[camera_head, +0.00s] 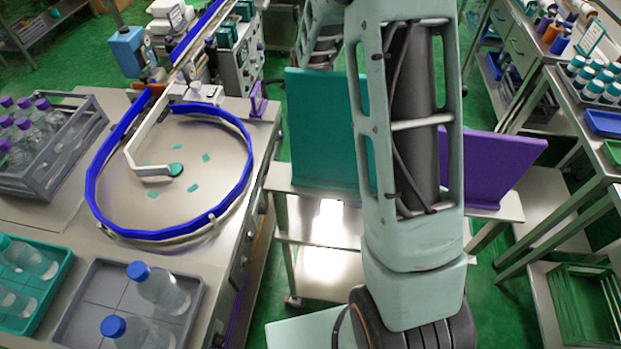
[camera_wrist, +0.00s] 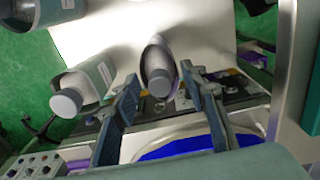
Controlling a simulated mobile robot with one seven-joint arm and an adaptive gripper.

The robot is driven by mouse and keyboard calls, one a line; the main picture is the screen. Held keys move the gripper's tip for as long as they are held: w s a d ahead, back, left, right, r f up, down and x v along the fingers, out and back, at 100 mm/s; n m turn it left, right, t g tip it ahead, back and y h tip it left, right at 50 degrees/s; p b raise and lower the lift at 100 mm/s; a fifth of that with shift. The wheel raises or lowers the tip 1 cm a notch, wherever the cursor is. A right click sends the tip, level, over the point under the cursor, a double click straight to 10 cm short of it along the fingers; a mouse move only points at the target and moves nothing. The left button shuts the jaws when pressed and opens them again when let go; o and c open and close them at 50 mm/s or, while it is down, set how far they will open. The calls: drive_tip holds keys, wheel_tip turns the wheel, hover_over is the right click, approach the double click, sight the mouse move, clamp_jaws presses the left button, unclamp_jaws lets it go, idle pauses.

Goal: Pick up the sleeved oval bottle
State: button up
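In the wrist view, my gripper (camera_wrist: 160,74) is open, with its two blue-grey fingers apart. A sleeved bottle with a grey cap (camera_wrist: 158,68) shows between and beyond the fingertips, its cap end toward me. Whether the fingers reach along its sides I cannot tell, and no grip on it shows. A second sleeved bottle (camera_wrist: 88,86) with a pale label and grey cap lies tilted to the left of the fingers. Which of them is the oval one is not clear from this angle. In the head view my arm blocks the middle, and neither my gripper nor these bottles show.
Another sleeved bottle (camera_wrist: 40,12) is cut off at the wrist view's upper left. In the head view, a round turntable with a blue rail (camera_head: 218,214) stands left, near a grey tray (camera_head: 88,285) of blue-capped bottles. Teal (camera_head: 320,125) and purple (camera_head: 492,168) panels flank my arm.

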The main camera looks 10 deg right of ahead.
clamp_jaws()
drive_tip(key=shift+r, duration=0.15)
idle(0.5)
